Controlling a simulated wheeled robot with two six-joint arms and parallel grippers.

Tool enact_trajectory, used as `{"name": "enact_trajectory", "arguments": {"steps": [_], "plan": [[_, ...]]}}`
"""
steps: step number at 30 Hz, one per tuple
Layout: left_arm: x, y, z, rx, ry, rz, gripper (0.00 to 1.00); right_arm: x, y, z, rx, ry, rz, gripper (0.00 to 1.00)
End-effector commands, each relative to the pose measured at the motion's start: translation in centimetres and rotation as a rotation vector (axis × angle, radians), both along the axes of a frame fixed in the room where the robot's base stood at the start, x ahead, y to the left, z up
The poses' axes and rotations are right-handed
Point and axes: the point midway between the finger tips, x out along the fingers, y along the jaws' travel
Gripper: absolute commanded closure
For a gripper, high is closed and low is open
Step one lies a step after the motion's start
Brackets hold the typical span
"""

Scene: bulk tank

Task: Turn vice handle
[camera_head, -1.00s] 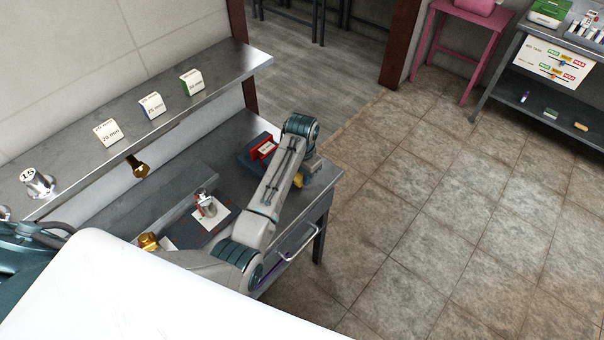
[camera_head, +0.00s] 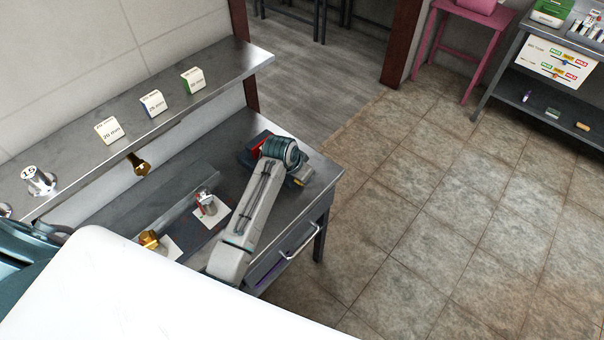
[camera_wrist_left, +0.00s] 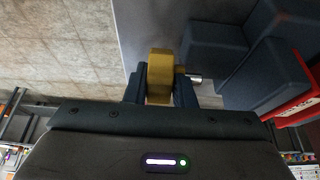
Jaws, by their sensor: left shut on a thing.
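The vice (camera_head: 250,151) is dark blue-grey with a red part, on the bench top at the bench's far right end. My left arm covers much of it in the head view. In the left wrist view, the vice (camera_wrist_left: 270,75) is at the right, with its red part at the edge. The yellow vice handle (camera_wrist_left: 160,72) sits between the fingers of my left gripper (camera_wrist_left: 160,90), which is shut on it. A short metal rod joins the handle towards the vice. In the head view the fingers are largely hidden behind the wrist. My right gripper is not in view.
The metal bench (camera_head: 230,135) also holds a brass part (camera_head: 149,239) and a silver-and-red part (camera_head: 207,203). A shelf (camera_head: 130,128) above carries labelled blocks. A drawer handle (camera_head: 300,246) projects at the bench front. The tiled floor to the right is open.

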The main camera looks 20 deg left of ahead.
Motion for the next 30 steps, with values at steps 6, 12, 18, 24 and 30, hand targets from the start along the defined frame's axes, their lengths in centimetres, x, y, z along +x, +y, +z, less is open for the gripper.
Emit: {"name": "enact_trajectory", "arguments": {"steps": [6,12,18,24,30], "plan": [[-0.20,0.05,-0.21,-0.042,-0.117,-0.001,1.00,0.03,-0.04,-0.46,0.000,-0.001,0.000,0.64],[-0.21,0.08,-0.18,-0.064,-0.178,0.000,1.00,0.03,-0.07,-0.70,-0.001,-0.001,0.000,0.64],[-0.18,0.07,-0.11,-0.072,-0.199,0.000,1.00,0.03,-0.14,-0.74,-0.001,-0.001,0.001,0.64],[-0.16,0.06,-0.08,-0.073,-0.200,0.000,1.00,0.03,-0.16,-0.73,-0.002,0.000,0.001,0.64],[-0.16,0.06,-0.08,-0.073,-0.200,0.000,0.61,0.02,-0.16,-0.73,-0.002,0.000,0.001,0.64]]}}
